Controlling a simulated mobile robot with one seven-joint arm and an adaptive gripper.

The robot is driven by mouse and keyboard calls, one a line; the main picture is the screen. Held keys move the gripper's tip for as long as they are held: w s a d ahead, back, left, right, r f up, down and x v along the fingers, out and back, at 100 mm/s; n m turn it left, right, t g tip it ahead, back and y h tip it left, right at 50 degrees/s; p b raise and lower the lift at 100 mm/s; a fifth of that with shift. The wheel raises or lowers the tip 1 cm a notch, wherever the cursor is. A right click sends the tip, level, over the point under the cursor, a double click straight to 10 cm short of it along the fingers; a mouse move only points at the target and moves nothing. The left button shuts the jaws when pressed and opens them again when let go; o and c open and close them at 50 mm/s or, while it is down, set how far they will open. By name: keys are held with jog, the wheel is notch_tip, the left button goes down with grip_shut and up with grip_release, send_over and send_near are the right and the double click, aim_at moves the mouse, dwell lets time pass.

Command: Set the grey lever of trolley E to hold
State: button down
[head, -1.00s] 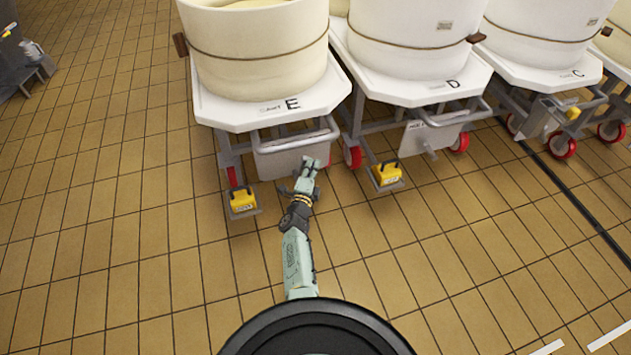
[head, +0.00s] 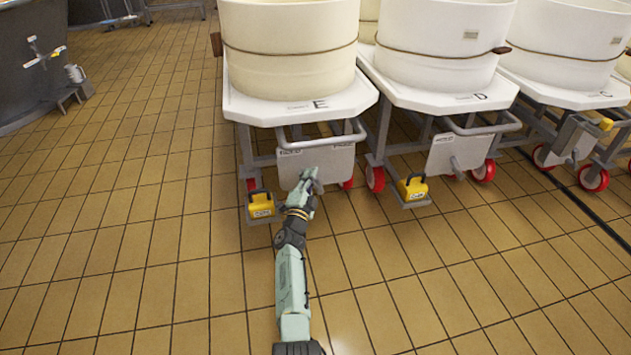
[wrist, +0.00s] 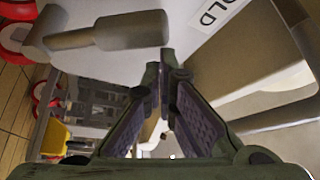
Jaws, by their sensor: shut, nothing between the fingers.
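Trolley E (head: 245,108) stands ahead, its white deck marked E and bearing a cream vat. Under the deck hangs a grey plate (head: 330,162) with small labels at its upper corners. My gripper (head: 311,174) is shut and empty, in front of this plate's lower left part. In the wrist view, the grey lever (wrist: 120,32) shows at upper left as a thick round grip on a thinner stem. It lies beyond and left of my fingertips (wrist: 163,85), apart from them in the picture. A cut-off label reading "OLD" (wrist: 210,14) is right of the lever. My gripper hides the lever in the head view.
A yellow block with a handle (head: 261,205) sits low at trolley E's left front. Trolley D (head: 400,92), with its own plate and yellow block (head: 413,187), stands close on the right. Tiled floor is clear in front and left. A dark vat (head: 30,75) stands far left.

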jog(key=shift+a+f, duration=0.15)
jog(key=shift+a, duration=0.2)
jog(key=shift+s, duration=0.1)
dwell(0.3)
